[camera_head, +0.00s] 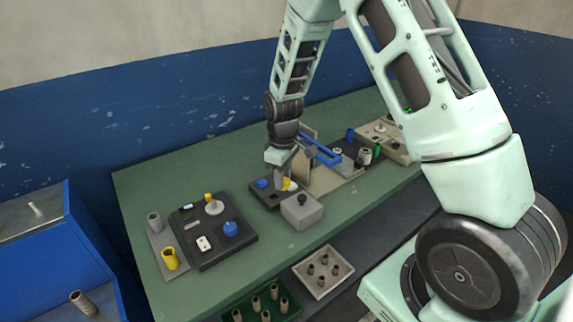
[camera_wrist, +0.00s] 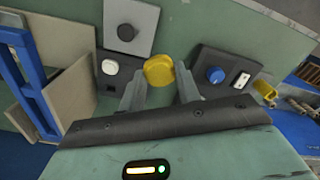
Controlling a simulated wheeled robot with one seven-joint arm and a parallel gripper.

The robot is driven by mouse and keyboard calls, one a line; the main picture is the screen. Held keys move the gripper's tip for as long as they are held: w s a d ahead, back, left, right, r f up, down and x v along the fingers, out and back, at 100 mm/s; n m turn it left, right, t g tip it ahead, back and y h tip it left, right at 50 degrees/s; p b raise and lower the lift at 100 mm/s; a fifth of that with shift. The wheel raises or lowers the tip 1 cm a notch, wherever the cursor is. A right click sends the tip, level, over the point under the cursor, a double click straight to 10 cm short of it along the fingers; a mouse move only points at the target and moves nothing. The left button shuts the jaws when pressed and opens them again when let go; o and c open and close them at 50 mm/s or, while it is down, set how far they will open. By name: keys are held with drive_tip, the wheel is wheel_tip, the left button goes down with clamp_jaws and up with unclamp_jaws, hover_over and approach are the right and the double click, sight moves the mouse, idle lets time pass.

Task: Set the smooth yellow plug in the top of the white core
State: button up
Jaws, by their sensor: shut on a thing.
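My gripper (camera_wrist: 158,92) is shut on the smooth yellow plug (camera_wrist: 159,70), a round yellow piece held at the fingertips. In the wrist view a round white piece (camera_wrist: 110,67), which may be the top of the white core, stands on a dark plate left of the plug. The plug looks apart from it. The height between them is hard to judge.
A grey box with a black knob (camera_head: 302,210) stands just in front of my gripper. A blue-armed frame (camera_head: 322,152) stands to its right. Green table between is clear.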

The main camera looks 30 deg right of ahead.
drive_tip(key=a+f+m+b, duration=0.1)
drive_tip(key=f+m+b, duration=0.1)
drive_tip(key=f+b, duration=0.1)
drive_tip(key=s+f+m+b, duration=0.1)
drive_tip(key=f+m+b, duration=0.1)
drive_tip(key=f, duration=0.3)
drive_tip(key=s+a+f+m+b, duration=0.1)
drive_tip(key=f+b, duration=0.2)
drive_tip(key=f, duration=0.1)
drive_tip(key=shift+s+a+f+m+b, duration=0.15)
drive_tip(key=shift+a+m+b, duration=0.15)
drive_tip(key=shift+m, duration=0.1)
drive_tip(key=shift+s, duration=0.1)
